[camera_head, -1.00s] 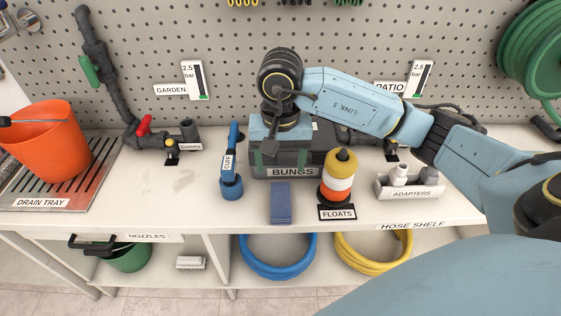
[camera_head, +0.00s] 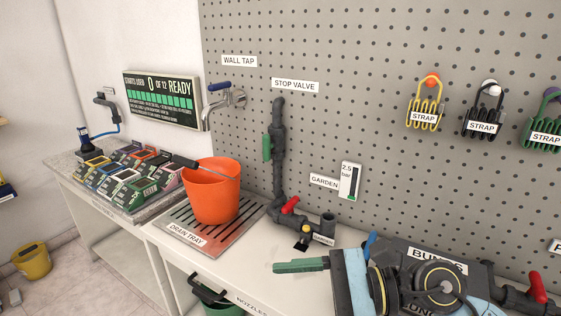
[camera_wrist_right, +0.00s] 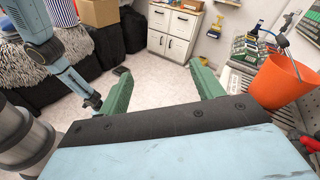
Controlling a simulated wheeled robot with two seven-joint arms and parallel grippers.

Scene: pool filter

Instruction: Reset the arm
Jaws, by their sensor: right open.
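My right arm comes in at the bottom right of the head view, in front of the shelf. Its right gripper (camera_head: 278,267) points left, with a green finger showing over the white worktop below the garden valve. The right wrist view shows both green fingers of this gripper (camera_wrist_right: 160,68) spread apart, with nothing between them and the room's floor beyond. Part of my other arm, in light blue, shows at the left of the wrist view. My left gripper cannot be made out.
The grey BUNGS box (camera_head: 410,255) is partly hidden behind my right arm. The garden valve pipe (camera_head: 279,150) and orange bucket (camera_head: 213,190) on the drain tray (camera_head: 178,235) stand left of it. Straps (camera_head: 425,108) hang on the pegboard. Bare worktop lies between tray and gripper.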

